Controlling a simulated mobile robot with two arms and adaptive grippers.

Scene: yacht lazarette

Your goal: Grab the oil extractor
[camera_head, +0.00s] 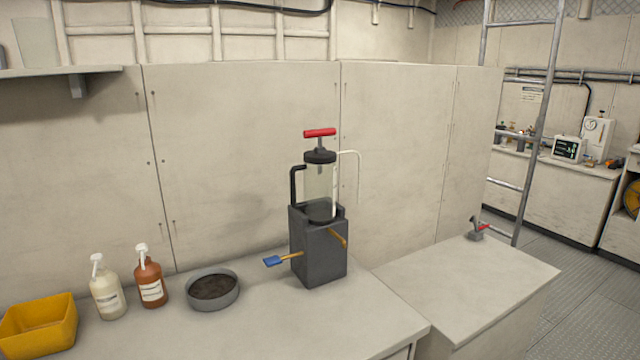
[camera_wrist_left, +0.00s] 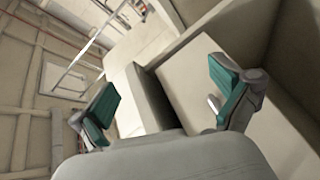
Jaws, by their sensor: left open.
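The oil extractor (camera_head: 319,186) appears to be the upright pump with a red T-handle, a black cap and a clear cylinder. It stands in a dark grey box-shaped holder (camera_head: 318,250) on the counter, with a thin white tube bending off to its right. A black hooked piece rises at its left. My left gripper (camera_wrist_left: 165,92) shows only in its wrist view, with its two green-padded fingers wide apart and nothing between them. The extractor is not recognizable in that view. My right gripper is in neither view.
A blue-tipped brush (camera_head: 274,261) sticks out of the holder's left side. Left on the counter (camera_head: 290,325) are a round dark pan (camera_head: 212,291), two pump bottles (camera_head: 150,278) and a yellow bin (camera_head: 37,325). The lower counter (camera_head: 465,280) at right is mostly bare. A ladder (camera_head: 540,120) stands beyond.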

